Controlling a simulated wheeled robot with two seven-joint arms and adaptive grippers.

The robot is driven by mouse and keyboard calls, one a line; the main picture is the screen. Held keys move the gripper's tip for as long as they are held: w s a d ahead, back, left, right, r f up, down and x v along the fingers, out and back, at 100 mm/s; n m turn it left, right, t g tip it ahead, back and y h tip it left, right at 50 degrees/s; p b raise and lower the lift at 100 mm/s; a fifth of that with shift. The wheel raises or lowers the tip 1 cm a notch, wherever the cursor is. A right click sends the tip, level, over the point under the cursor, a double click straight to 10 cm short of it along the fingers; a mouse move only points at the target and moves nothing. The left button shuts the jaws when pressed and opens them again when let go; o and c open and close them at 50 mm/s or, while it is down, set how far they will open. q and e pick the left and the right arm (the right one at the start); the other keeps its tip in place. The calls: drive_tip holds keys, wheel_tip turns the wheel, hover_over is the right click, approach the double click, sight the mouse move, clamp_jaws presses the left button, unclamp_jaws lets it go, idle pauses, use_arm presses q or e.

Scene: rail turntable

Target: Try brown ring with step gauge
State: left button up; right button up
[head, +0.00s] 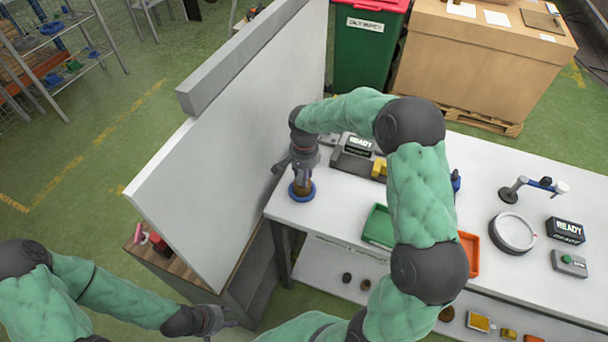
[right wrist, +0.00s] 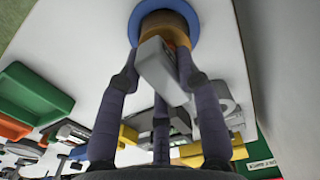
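A brown ring-like piece (head: 302,186) stands upright on a round blue base (head: 301,194) at the left end of the white table. In the right wrist view the brown piece (right wrist: 165,28) shows against the blue base (right wrist: 190,12). My right gripper (head: 300,170) is directly above it, fingers down. In the wrist view the fingers (right wrist: 160,58) close around a grey block (right wrist: 162,70), apparently the step gauge, with its far end at the brown piece. Whether it has entered the piece is hidden. My left gripper (head: 222,320) hangs low, away from the table; its fingers are too small to judge.
A tall white panel (head: 235,130) stands close left of the right gripper. A round grey plate (head: 513,232) sits farther right. A lower shelf holds small parts.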

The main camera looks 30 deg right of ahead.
drive_tip(key=o, duration=0.4)
drive_tip(key=shift+o, duration=0.2)
wheel_tip(320, 180, up, 12)
idle(0.4)
